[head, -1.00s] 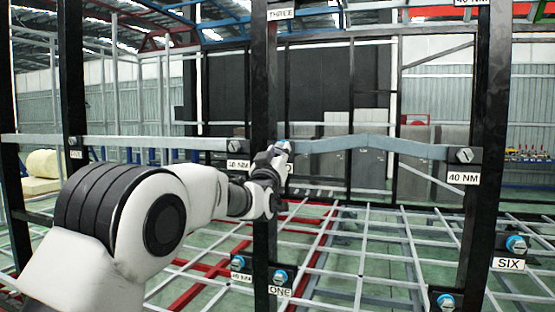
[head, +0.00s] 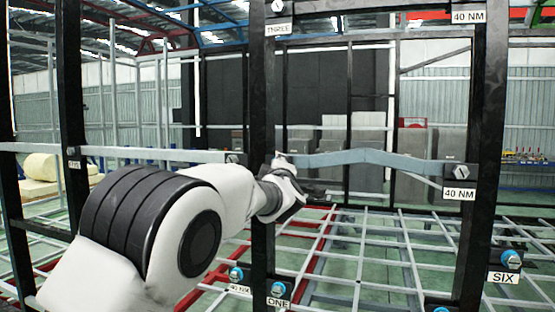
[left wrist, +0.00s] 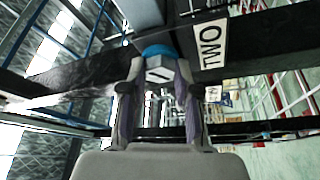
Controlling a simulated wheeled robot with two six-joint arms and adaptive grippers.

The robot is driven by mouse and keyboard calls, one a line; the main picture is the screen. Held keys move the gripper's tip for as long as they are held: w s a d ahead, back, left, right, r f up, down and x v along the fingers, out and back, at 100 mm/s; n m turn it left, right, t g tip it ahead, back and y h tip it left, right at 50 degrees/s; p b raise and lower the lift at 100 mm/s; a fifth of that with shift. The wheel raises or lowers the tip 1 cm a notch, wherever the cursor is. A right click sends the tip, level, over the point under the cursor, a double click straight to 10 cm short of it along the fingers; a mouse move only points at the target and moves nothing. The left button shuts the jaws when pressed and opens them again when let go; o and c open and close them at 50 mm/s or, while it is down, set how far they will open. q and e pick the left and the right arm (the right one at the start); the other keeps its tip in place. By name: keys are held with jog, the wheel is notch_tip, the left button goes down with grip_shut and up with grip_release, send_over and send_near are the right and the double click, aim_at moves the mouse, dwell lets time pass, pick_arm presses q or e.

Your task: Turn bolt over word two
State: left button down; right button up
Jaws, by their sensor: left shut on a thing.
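The bolt (left wrist: 159,68) shows in the left wrist view as a grey hex head with a slot and a blue collar (left wrist: 158,50) behind it. It sits on a dark frame beam beside the white label TWO (left wrist: 211,43). My left gripper (left wrist: 158,80) is shut around the bolt head, with one finger on each side. In the head view my left gripper (head: 284,168) is at the middle dark post, and my own arm hides the bolt and its label there. My right gripper is not in view.
Other bolts sit by labels THREE (head: 278,30), ONE (head: 277,303) and SIX (head: 503,278). A grey crossbar (head: 365,157) runs right from the middle post (head: 261,100) to a bolt above a 40 NM label (head: 459,194). A pale grid lies beyond.

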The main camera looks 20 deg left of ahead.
pick_arm(q)
jog(key=n+g+h+p, duration=0.1)
jog(key=n+h+p, duration=0.1)
jog(key=n+p, duration=0.2)
jog(key=r+n+g+h+p, duration=0.1)
jog(key=n+g+p, duration=0.1)
jog(key=n+p, duration=0.3)
jog(key=n+g+h+p, duration=0.2)
jog(key=n+p, duration=0.3)
jog(key=n, duration=0.2)
jog(key=shift+a+r+n+h, duration=0.3)
jog(key=shift+r, duration=0.05)
jog(key=shift+f, duration=0.1)
dwell(0.5)
jog(key=c, duration=0.9)
grip_release()
jog(key=shift+o, duration=0.3)
jog(key=shift+w+f, duration=0.2)
jog(key=shift+f, duration=0.05)
